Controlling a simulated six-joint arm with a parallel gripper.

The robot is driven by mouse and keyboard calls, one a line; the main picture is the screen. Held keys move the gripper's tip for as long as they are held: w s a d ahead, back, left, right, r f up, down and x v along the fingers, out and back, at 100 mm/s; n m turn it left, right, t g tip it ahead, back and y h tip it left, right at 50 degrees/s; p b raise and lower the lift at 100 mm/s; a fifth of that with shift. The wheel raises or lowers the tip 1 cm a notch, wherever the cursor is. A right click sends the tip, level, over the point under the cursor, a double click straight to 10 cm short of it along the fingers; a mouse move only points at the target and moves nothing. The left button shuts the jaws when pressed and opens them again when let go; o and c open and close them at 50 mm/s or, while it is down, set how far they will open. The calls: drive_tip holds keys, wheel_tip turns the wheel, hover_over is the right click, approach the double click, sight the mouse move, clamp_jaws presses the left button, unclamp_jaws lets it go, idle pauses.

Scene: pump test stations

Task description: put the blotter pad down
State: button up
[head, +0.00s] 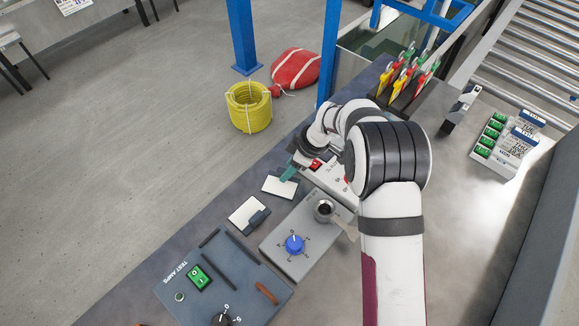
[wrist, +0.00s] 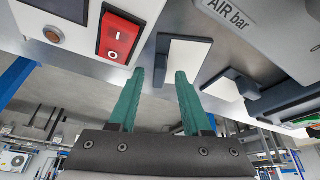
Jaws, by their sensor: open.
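Two white pads with dark grips lie at the bench edge; I cannot tell which is the blotter pad, or whether both are. In the head view, one pad (head: 278,186) is close to my gripper (head: 288,173), and the other pad (head: 244,211) lies nearer the test panel. In the wrist view, the first pad (wrist: 188,60) is just past the fingertips of my gripper (wrist: 160,75). Its dark grip appears in line with the gap between them. My teal fingers are apart with nothing clamped. My arm hides part of the bench around the gripper.
A red switch (wrist: 118,38) is close beside the fingers. A grey box with a blue knob (head: 295,244) and a panel with a green switch (head: 199,277) stand nearer. Tagged red, yellow and green items (head: 405,75) stand behind my arm. The floor lies left of the bench.

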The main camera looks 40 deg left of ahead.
drive_tip(key=v, duration=1.2)
drive_tip(key=s+d+r+m+t, duration=0.1)
drive_tip(key=d+r+m, duration=0.3)
drive_tip(key=d, duration=0.3)
drive_tip(key=s+d+r+m, duration=0.1)
drive_tip(key=d+r+m, duration=0.35)
drive_tip(key=d, duration=0.35)
drive_tip(key=s+d+m+h, duration=0.2)
drive_tip(key=s+d+m, duration=1.6)
drive_tip(key=m, duration=0.1)
drive_tip(key=shift+d+t, duration=0.3)
drive_tip(key=shift+f+m, duration=0.1)
drive_tip(key=shift+m, duration=0.15)
